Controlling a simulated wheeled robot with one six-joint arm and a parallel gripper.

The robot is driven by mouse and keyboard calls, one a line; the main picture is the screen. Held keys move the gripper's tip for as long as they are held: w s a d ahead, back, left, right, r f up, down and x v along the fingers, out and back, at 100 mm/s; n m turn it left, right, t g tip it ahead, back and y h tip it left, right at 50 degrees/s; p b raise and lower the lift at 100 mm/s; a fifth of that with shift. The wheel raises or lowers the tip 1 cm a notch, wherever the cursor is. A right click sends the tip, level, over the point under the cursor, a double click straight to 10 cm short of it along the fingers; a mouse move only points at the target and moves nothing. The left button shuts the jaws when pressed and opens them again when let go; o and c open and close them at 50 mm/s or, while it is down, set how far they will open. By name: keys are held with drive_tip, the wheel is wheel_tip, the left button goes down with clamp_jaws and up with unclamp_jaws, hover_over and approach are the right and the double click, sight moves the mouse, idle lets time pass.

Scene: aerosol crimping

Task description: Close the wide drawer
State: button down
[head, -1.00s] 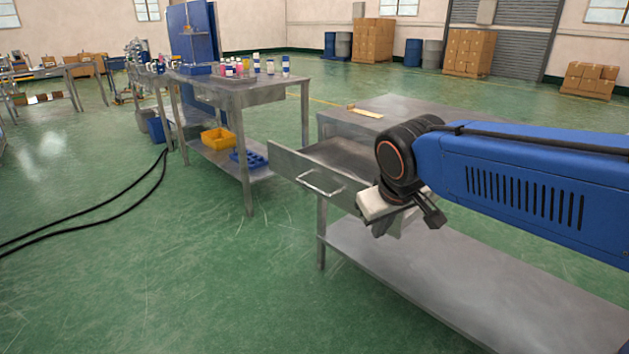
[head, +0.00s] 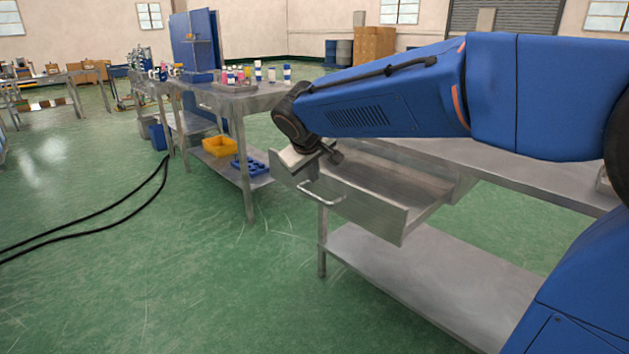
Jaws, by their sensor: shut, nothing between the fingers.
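The wide drawer (head: 372,212) is grey metal and stands well open from the grey metal workbench (head: 500,178). Its front panel faces left toward me, with a bar handle (head: 322,194) in the middle. The inside of the drawer shows and looks empty. My gripper (head: 326,157) is shut and empty. It appears at the far left end of the drawer front, by its upper edge, beyond the handle. I cannot tell whether it touches the panel. My blue arm crosses above the drawer and hides the bench top behind it.
A second metal table (head: 245,97) with small bottles on top stands behind at the left. A yellow bin (head: 219,146) and a blue crate (head: 252,168) sit on its lower shelf. Black cables (head: 110,213) lie on the green floor, which is clear in front.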

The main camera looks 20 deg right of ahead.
sight(316, 187)
drive_tip(key=x, duration=0.9)
drive_tip(key=shift+d, duration=0.1)
drive_tip(key=w+d, duration=0.4)
drive_tip(key=d, duration=0.4)
drive_tip(key=w+d, duration=0.5)
drive_tip(key=d, duration=0.3)
drive_tip(key=w+d, duration=0.4)
drive_tip(key=d, duration=0.5)
drive_tip(key=shift+w, duration=0.35)
drive_tip(key=shift+w+d, duration=0.15)
drive_tip(key=shift+d, duration=0.05)
drive_tip(key=shift+r, duration=0.15)
drive_tip(key=shift+r, duration=0.1)
